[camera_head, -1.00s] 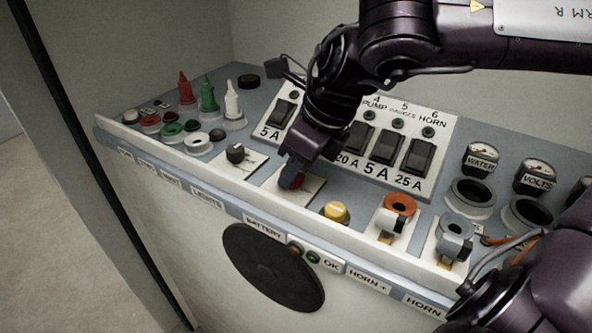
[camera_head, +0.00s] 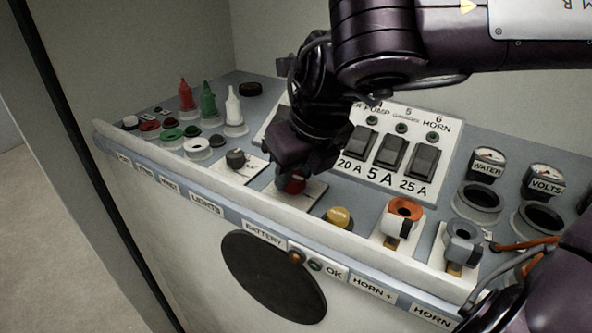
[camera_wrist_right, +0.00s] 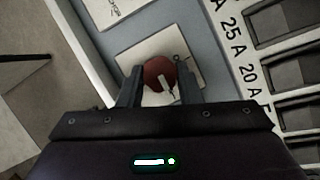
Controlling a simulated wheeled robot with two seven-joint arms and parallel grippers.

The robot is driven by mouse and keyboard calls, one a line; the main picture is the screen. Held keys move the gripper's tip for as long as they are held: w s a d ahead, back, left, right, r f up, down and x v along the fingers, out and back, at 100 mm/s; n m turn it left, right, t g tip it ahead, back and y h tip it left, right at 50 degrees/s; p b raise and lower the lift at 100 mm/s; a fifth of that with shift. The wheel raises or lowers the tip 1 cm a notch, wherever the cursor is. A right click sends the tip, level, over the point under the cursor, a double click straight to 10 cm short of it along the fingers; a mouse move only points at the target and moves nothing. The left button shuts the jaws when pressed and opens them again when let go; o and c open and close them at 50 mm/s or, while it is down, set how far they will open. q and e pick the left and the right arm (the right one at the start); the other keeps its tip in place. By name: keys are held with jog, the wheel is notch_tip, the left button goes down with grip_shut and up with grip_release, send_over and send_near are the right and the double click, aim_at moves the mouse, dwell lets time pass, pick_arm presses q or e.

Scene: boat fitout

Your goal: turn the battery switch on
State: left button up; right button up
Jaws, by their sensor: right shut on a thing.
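The red battery switch (camera_head: 292,185) is a round knob on a white square plate on the sloped panel, above the BATTERY label (camera_head: 264,235). In the right wrist view the knob (camera_wrist_right: 159,74) shows a pale pointer mark toward the lower right edge of the knob. My right gripper (camera_head: 290,178) is at the knob and partly covers it in the head view. In the wrist view its two fingers (camera_wrist_right: 160,88) stand on either side of the knob, shut on it. My left gripper is not in view.
A black knob (camera_head: 237,158) on a white plate is to the left, a yellow button (camera_head: 339,218) to the right. Rocker switches (camera_head: 391,149) stand close behind.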

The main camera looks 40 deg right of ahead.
jog(key=shift+r, duration=0.1)
jog(key=o, duration=1)
jog(key=shift+c, duration=0.2)
jog(key=v, duration=0.7)
jog(key=shift+r, duration=0.3)
jog(key=shift+s, duration=0.2)
